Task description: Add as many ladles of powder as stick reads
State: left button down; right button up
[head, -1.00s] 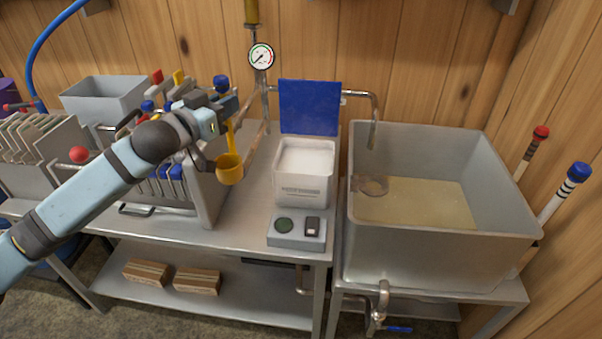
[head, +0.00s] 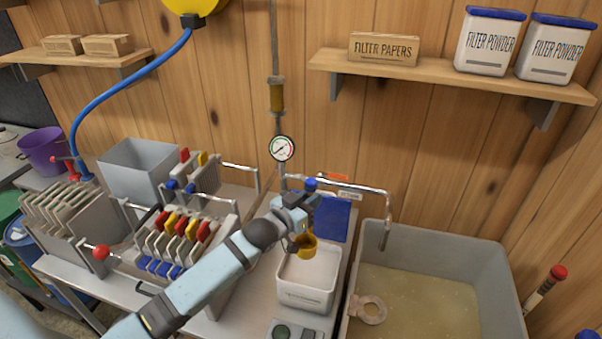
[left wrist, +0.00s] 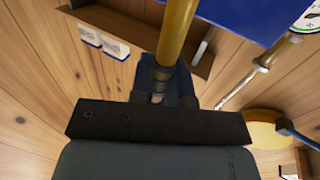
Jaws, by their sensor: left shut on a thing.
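My left gripper (head: 298,207) is shut on the handle of a yellow ladle (head: 302,245). The ladle's cup hangs above the back part of an open white bin (head: 306,294) holding pale powder. The bin's blue lid (head: 334,216) stands raised behind it. In the left wrist view the yellow handle (left wrist: 177,32) runs up between the fingers. The grey tank (head: 480,246) at right holds cloudy yellowish liquid (head: 425,300). A red-capped stick (head: 545,285) stands at its right side. A blue cap (head: 587,335) shows at the bottom right edge. No reading is legible. My right gripper is out of view.
A filter press with coloured plates (head: 180,240) stands left of the bin. A metal pipe with spout (head: 386,232) reaches over the tank's back left. A pressure gauge (head: 282,149) is behind. A wall shelf (head: 450,77) holds filter powder tubs (head: 490,42).

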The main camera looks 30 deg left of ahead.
pick_arm(q)
jog(key=b, duration=0.6)
send_over(310, 244)
jog(key=x, duration=0.2)
notch_tip(310, 244, down, 8)
notch_tip(310, 244, down, 4)
jog(key=shift+s+a+r+b, duration=0.1)
jog(key=shift+s+r+b, duration=0.1)
jog(key=shift+b, duration=0.75)
notch_tip(310, 244, down, 4)
jog(key=shift+f+b, duration=0.15)
jog(key=shift+b, duration=0.95)
jog(key=shift+f+b, duration=0.5)
jog(key=shift+f, duration=0.4)
